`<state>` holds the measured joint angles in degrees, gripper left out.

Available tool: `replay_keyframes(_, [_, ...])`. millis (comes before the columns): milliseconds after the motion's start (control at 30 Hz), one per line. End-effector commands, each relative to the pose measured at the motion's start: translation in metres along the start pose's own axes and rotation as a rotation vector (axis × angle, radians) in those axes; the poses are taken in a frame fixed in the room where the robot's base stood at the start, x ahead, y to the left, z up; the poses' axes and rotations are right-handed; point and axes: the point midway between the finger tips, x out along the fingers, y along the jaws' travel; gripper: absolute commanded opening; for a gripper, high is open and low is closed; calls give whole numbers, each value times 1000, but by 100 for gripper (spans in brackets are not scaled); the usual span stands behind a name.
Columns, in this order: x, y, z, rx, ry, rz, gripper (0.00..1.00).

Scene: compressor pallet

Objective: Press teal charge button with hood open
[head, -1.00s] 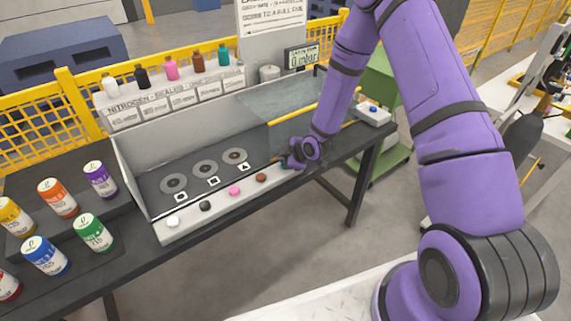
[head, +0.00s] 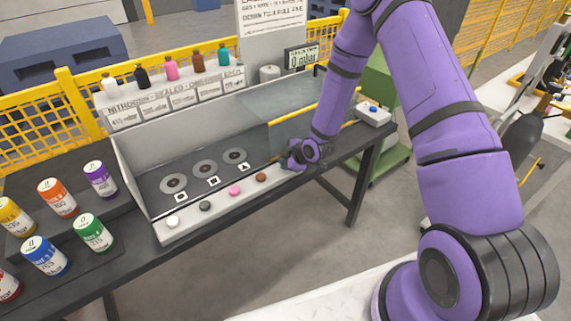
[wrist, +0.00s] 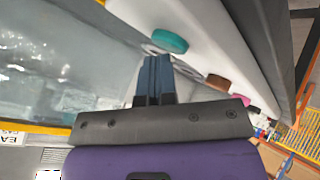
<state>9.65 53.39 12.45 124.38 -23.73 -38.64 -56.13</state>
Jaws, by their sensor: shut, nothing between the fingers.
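The teal button (wrist: 170,40) shows in the wrist view on the white front strip, just beyond my gripper's fingertips. My gripper (wrist: 158,62) is shut and empty, its two dark fingers side by side; I cannot tell whether they touch the button. In the head view my gripper (head: 286,161) is at the right end of the button row and hides the teal button. The clear hood panel (head: 298,112) with a yellow edge is at the right part of the station. The left bay with its round plates (head: 204,169) is uncovered.
White (head: 172,222), black (head: 205,206), pink (head: 234,191) and brown (head: 261,178) buttons line the strip left of my gripper. Several coloured cans stand at the left. Small bottles stand behind the station. A box with a blue button (head: 373,113) sits at the right.

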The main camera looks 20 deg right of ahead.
Motion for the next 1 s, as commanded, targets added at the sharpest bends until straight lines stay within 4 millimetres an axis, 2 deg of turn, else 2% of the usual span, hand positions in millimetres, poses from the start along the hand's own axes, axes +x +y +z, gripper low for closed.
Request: replay_keyframes(1000, [-21, 16, -15, -1, 1, 2, 0])
